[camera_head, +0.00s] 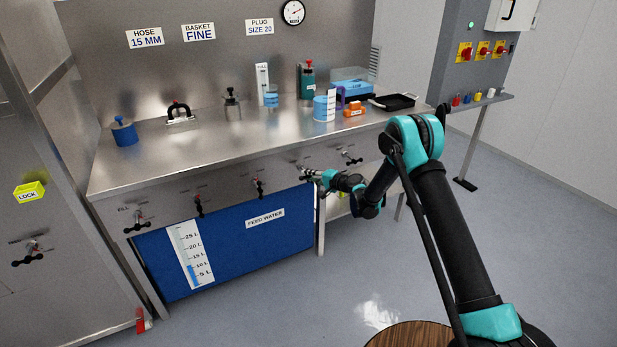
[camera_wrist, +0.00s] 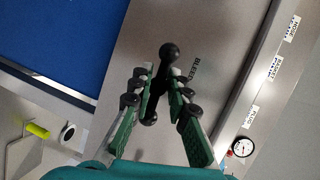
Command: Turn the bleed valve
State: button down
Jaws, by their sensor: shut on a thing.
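The bleed valve's black handle (camera_wrist: 168,53) shows in the wrist view on the steel front panel, beside a label that reads BLEED. It is a bar with a ball at its upper end and another ball lower down, between the fingers. My gripper (camera_wrist: 162,77) has its green fingers on both sides of the handle and is shut on it. In the head view my gripper (camera_head: 318,174) reaches the panel below the counter's front edge. There the gripper hides most of the valve.
Other black valve handles (camera_head: 350,156) line the panel on both sides. The blue feed water tank (camera_head: 235,262) is below left. The steel counter (camera_head: 230,145) above carries containers and tools. A gauge (camera_wrist: 243,146) shows at lower right in the wrist view. Open floor (camera_head: 470,240) lies right.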

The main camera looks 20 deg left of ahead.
jog(key=shift+d+f, duration=0.15)
jog(key=c, duration=1.6)
grip_release()
jog(key=shift+w, duration=0.15)
jog(key=shift+o, duration=0.2)
jog(key=v, duration=1.2)
